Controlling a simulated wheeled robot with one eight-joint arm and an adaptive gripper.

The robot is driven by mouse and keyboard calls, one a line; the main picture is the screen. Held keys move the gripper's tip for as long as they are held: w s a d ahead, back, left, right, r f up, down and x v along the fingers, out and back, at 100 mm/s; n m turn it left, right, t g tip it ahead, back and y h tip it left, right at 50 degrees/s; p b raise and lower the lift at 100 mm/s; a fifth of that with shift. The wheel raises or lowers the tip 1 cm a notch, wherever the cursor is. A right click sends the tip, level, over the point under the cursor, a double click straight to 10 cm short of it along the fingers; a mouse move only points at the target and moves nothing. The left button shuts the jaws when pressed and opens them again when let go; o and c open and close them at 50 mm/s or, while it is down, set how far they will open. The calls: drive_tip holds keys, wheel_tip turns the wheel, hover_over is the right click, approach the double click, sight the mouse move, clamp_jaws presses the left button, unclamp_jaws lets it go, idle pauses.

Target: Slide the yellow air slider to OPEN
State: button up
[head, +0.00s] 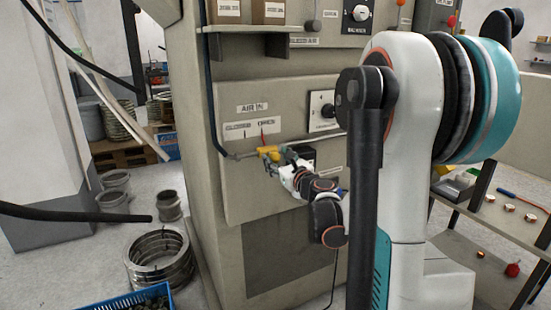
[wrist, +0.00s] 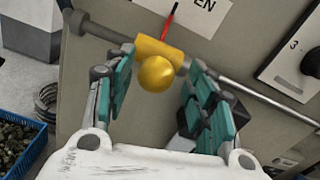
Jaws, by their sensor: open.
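The yellow air slider (wrist: 160,50) is a yellow sleeve with a round yellow knob, on a thin metal rod (wrist: 262,93) along the machine panel. In the head view the slider (head: 266,150) sits under the CLOSED / OPEN label (head: 250,127), near the red mark below OPEN. My gripper (wrist: 160,82) is open in the wrist view, with teal finger pads on either side of the knob. I see no clear contact between pads and knob. In the head view my gripper (head: 281,160) is small at the slider and its fingers are partly hidden.
A dial plate (head: 322,110) is right of the label, and it also shows in the wrist view (wrist: 295,55). A shelf (head: 255,29) juts out above. Metal coils (head: 158,259) and a blue crate (head: 135,302) stand on the floor at left. A side table (head: 490,225) is at right.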

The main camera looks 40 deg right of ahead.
drive_tip(key=v, duration=1)
drive_tip(key=shift+w, duration=0.1)
